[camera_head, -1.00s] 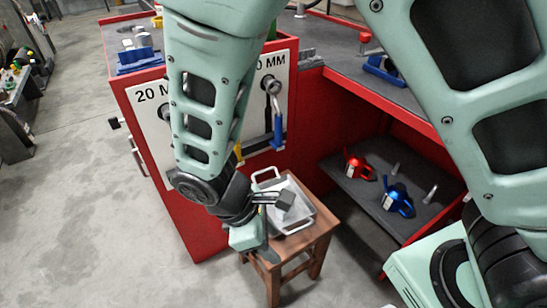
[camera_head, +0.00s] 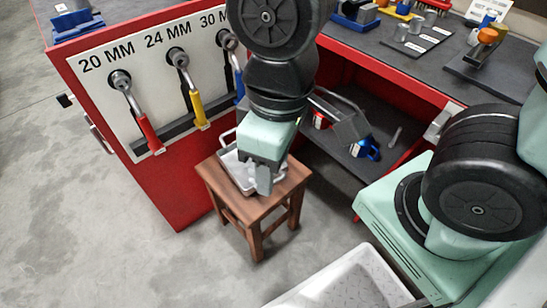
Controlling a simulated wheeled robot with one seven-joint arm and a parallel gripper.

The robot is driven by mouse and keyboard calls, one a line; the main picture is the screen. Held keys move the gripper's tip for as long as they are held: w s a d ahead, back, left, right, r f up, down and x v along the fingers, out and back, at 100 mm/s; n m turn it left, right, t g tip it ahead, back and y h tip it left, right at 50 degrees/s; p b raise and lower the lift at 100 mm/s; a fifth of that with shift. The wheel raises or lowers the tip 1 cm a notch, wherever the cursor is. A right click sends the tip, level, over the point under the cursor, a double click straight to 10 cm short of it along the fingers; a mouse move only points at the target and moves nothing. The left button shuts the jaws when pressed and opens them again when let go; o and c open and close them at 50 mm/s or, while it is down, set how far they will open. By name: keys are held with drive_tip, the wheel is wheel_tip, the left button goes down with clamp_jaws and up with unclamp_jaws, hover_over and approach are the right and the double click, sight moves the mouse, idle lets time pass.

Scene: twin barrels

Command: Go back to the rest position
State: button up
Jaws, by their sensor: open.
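A pale metal tray (camera_head: 232,166) with handles sits on the stool, partly hidden behind my gripper. I cannot tell whether anything lies in the tray.
The red cabinet (camera_head: 158,190) at left carries a white panel (camera_head: 103,88) with red, yellow and blue-handled wrenches. The workbench top (camera_head: 415,68) holds several parts. A blue-and-silver can (camera_head: 366,149) stands on the lower shelf. A white bin (camera_head: 350,283) is at the bottom. Floor at left is clear.

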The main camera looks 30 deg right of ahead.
wheel_tip(320, 180, up, 26)
drive_tip(key=p, duration=2.6)
